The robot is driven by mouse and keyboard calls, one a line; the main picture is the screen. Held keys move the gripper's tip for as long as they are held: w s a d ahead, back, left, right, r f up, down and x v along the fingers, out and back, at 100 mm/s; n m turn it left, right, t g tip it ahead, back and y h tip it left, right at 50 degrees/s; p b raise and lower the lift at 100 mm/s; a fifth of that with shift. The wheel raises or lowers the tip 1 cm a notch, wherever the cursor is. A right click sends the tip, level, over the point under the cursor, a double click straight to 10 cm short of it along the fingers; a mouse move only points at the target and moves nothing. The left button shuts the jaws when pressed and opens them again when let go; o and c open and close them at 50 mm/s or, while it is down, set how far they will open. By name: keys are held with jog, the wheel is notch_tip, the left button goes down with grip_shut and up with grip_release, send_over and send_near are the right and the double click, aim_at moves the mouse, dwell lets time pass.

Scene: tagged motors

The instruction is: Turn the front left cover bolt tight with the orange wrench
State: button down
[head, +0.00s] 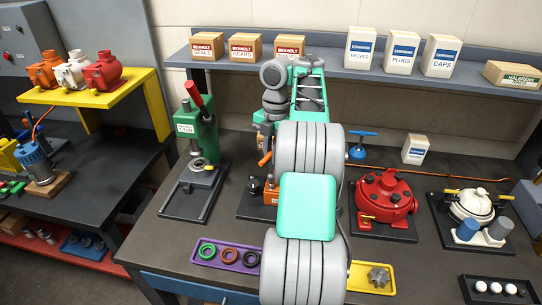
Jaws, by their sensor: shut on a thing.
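My gripper (266,143) is small in the head view, pointing down behind my arm links, and its fingertips are hard to make out. It is shut on the orange wrench (265,158), of which a short slanted orange piece shows. Below it, an orange motor housing (270,192) stands on a dark base plate (250,208), mostly hidden behind my arm. The cover bolts, including the front left one, cannot be made out. Whether the wrench touches a bolt cannot be told.
A green press (190,127) with a red lever stands left. A red motor (384,196) and a white one (471,206) stand right. A purple tray (226,256) of rings and a yellow tray (358,273) lie in front. A shelf (335,69) with boxes runs behind.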

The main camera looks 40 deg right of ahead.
jog(key=shift+f+b, duration=1.25)
